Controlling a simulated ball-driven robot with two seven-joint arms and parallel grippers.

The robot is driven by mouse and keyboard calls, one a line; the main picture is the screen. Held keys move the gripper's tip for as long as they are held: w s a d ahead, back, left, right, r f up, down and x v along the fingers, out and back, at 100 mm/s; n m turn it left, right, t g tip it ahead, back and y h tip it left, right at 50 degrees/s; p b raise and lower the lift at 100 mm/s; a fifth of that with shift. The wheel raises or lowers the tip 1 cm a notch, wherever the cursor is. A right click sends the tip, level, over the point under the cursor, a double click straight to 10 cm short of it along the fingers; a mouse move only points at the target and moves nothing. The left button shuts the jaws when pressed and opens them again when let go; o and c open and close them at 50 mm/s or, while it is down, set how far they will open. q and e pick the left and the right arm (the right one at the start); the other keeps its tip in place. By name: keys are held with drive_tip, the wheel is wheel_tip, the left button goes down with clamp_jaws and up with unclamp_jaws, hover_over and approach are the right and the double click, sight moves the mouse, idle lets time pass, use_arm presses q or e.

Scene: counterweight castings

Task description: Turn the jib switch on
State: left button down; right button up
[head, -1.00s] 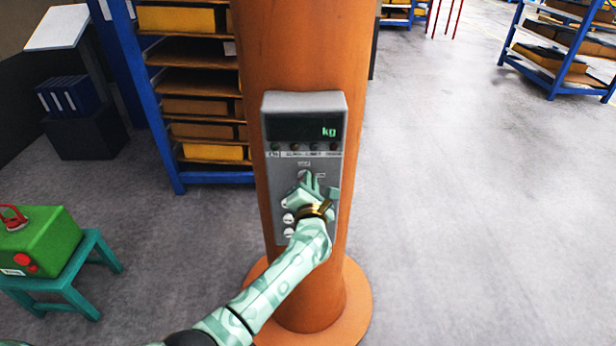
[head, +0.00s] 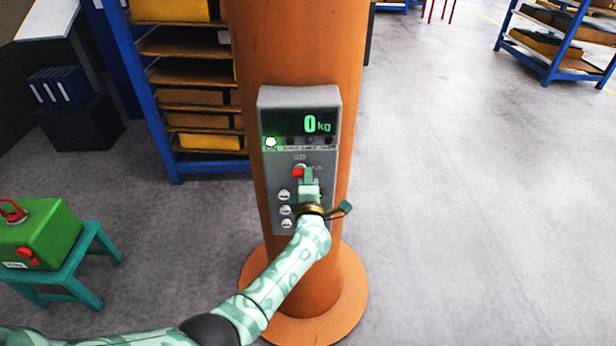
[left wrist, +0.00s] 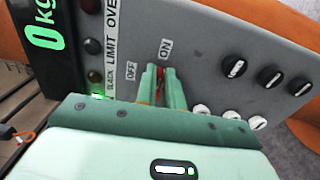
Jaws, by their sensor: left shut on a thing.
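The jib switch (head: 298,172) shows as a red piece on the grey panel (head: 277,215) of an orange column. In the left wrist view its red part (left wrist: 160,74) sits between my fingers, near the OFF and ON labels; the fingers hide most of it. My left gripper (head: 308,174) is shut on the switch, and it also shows in the left wrist view (left wrist: 161,80). The display (head: 300,124) above reads 0 kg, and a green lamp (head: 271,142) at its lower left is lit. My right gripper is not in view.
Several round buttons (head: 285,210) lie left of and below the switch, close to my gripper. A green box (head: 45,235) stands on a teal stool (head: 75,275) at left. Blue shelving (head: 165,150) stands behind the column.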

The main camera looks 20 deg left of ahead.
use_arm(q)
drive_tip(key=shift+f+m, duration=0.15)
drive_tip(key=shift+m, duration=0.15)
drive_tip(key=c, duration=1.5)
unclamp_jaws()
drive_tip(key=shift+s+d, duration=0.1)
